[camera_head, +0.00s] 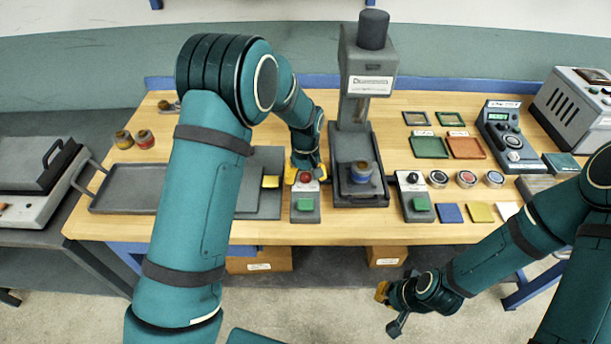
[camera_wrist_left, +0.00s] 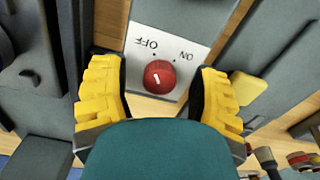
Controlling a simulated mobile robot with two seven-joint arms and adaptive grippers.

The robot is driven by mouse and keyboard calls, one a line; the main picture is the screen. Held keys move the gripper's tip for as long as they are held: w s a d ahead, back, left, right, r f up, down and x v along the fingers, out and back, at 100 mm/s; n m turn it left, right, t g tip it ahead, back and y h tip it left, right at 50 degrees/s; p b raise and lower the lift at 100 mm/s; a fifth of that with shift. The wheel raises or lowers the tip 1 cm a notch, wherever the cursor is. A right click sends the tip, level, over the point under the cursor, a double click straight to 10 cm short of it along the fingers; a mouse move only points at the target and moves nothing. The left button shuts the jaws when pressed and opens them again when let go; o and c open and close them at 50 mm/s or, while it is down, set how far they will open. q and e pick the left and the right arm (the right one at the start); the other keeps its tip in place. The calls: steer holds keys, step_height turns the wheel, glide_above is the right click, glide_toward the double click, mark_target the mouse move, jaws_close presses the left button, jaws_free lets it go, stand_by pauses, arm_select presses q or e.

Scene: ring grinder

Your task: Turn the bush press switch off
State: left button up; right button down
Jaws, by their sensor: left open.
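The switch is a red round knob (camera_head: 305,177) on a small grey box left of the bush press (camera_head: 352,135). In the left wrist view the red knob (camera_wrist_left: 159,77) sits on a white plate lettered OFF and ON, seen upside down. Its white mark leans nearer the OFF dot than the ON dot. My left gripper (camera_wrist_left: 158,97) is open, with yellow fingers on either side of the knob, apart from it. In the head view my left gripper (camera_head: 305,164) is partly hidden behind its arm. My right gripper (camera_head: 390,305) hangs before the table; its jaw state is unclear.
A green button (camera_head: 305,204) is on the same box. A second box with a black knob (camera_head: 413,178) stands right of the press. A grey tray (camera_head: 125,200) lies to the left; coloured squares and round dishes (camera_head: 466,179) lie to the right.

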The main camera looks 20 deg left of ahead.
mark_target(306, 176)
arm_select(q)
step_height(306, 176, up, 12)
stand_by(0.6)
